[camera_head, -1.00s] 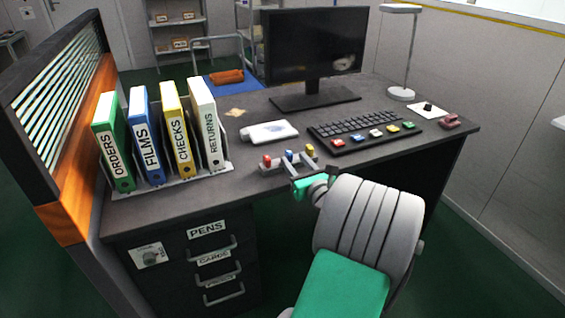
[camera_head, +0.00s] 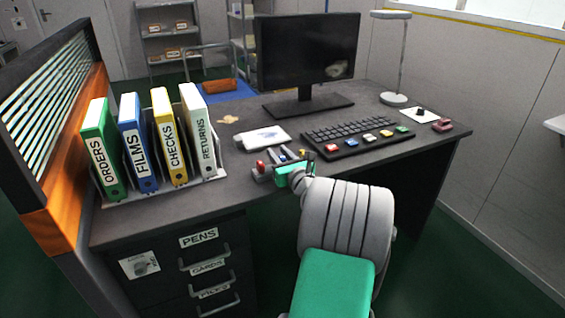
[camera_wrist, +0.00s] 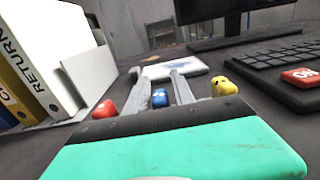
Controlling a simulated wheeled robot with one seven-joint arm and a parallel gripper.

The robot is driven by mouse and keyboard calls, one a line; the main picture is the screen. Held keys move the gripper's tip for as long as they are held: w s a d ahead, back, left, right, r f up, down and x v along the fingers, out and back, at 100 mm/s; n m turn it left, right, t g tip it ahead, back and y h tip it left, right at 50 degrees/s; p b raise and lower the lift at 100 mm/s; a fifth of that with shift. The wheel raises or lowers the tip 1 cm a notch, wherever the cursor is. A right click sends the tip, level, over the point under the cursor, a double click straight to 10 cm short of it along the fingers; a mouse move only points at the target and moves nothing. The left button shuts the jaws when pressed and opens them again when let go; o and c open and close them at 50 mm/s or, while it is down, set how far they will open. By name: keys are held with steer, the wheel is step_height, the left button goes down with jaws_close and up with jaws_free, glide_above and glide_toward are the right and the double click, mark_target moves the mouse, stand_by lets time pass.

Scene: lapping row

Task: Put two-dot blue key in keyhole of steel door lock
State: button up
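The blue key (camera_wrist: 160,98) stands between a red key (camera_wrist: 105,108) and a yellow key (camera_wrist: 224,87) in the wrist view. It shows small pale marks, too small to count surely. In the head view the blue key (camera_head: 284,152) is partly hidden by my gripper (camera_head: 287,163). In the wrist view my gripper (camera_wrist: 163,90) is open, one finger on each side of the blue key; I cannot tell whether they touch it.
Binders in a holder (camera_head: 165,191) stand on the left of the desk. A keyboard (camera_head: 350,134) and monitor (camera_head: 308,60) are to the right and behind. A white pad (camera_head: 263,137) lies behind the keys. An orange-framed partition (camera_head: 62,195) borders the desk's left end.

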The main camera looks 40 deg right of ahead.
jaws_close()
stand_by(0.4)
